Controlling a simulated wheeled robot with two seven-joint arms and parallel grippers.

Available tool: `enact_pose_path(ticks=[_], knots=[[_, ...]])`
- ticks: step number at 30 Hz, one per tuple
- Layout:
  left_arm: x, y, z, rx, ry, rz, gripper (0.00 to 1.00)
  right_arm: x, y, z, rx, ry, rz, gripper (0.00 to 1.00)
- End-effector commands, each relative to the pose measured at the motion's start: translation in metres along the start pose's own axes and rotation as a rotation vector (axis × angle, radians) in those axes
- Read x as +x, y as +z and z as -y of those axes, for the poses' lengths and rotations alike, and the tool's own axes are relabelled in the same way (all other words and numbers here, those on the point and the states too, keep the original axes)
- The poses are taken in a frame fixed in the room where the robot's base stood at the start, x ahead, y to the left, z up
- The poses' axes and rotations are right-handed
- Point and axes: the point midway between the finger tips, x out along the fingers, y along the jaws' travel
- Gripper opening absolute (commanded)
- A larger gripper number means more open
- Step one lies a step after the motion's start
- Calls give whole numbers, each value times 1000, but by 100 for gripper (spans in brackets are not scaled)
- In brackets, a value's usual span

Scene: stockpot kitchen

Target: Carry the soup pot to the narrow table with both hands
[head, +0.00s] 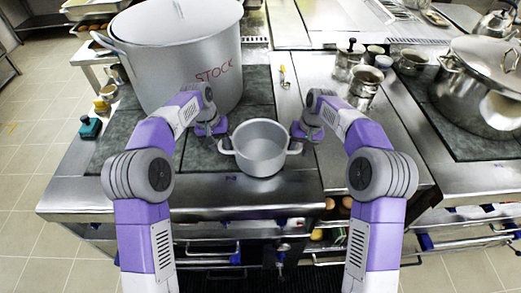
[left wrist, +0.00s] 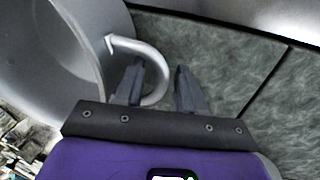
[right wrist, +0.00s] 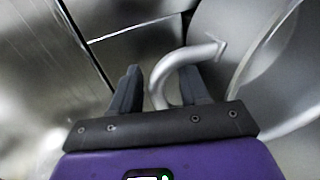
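The soup pot (head: 260,162), small, grey, open and empty, stands upright at the front of the dark stove top (head: 215,158). It has a loop handle on each side. My left gripper (head: 218,130) is at its left handle. In the left wrist view that handle (left wrist: 158,67) passes between the two open fingers (left wrist: 158,85), one finger inside the loop. My right gripper (head: 298,133) is at the right handle. In the right wrist view that handle (right wrist: 163,78) lies between the open fingers (right wrist: 160,88). I cannot tell for certain which surface is the narrow table.
A large pot marked STOCK (head: 185,65) stands just behind my left gripper. Metal canisters (head: 365,82) stand on the steel counter to the right. A lidded pot (head: 480,90) is at far right. A green-blue item (head: 90,127) sits on the left edge. Floor (head: 35,150) is clear at left.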

Motion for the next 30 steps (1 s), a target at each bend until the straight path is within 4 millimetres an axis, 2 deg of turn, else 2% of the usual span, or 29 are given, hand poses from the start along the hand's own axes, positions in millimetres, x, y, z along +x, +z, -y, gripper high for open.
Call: enact_pose_path(ticks=[1, 7, 9, 24, 30], knots=[[0, 0, 0, 0, 0, 0, 32, 0, 0, 0, 0, 0, 0, 38], [0, 0, 0, 0, 0, 0, 1, 0, 0, 0, 0, 0, 0, 7], [0, 0, 0, 1, 0, 0, 0, 0, 0, 0, 0, 0, 0, 0], [-2, 0, -1, 3, 1, -2, 0, -2, 0, 1, 1, -1, -2, 0], [-10, 0, -3, 4, 1, -1, 0, -10, 0, 2, 2, -1, -2, 0]])
